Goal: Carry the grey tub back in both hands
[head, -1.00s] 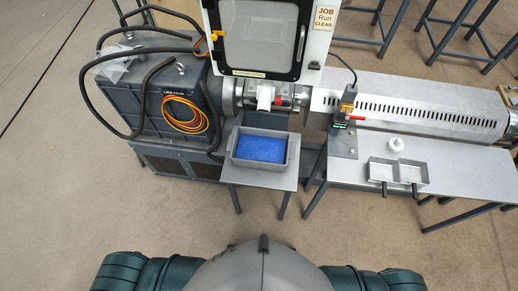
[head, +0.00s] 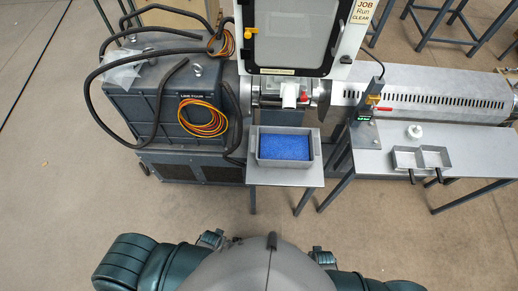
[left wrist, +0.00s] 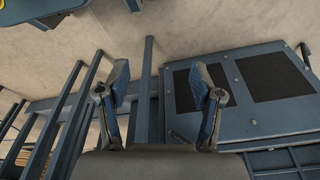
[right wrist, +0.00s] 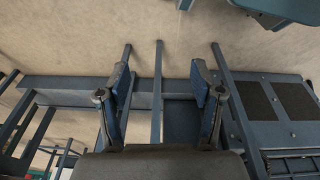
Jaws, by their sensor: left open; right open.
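The grey tub (head: 285,163) holds blue granules and stands on a small metal side table (head: 258,178) under the machine's outlet. My left gripper (head: 211,238) and right gripper (head: 322,256) are low in the head view, on the near side of the table and apart from the tub. The left wrist view shows my left gripper (left wrist: 162,85) open with nothing between its fingers. My right gripper (right wrist: 162,85) is likewise open and empty in the right wrist view. The tub does not show in either wrist view.
The extruder cabinet (head: 160,105) with cables stands left of the small table. To the right, a larger table (head: 455,155) carries a twin metal tray (head: 420,159) and a white spool (head: 415,131). The floor (head: 400,240) in front is clear.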

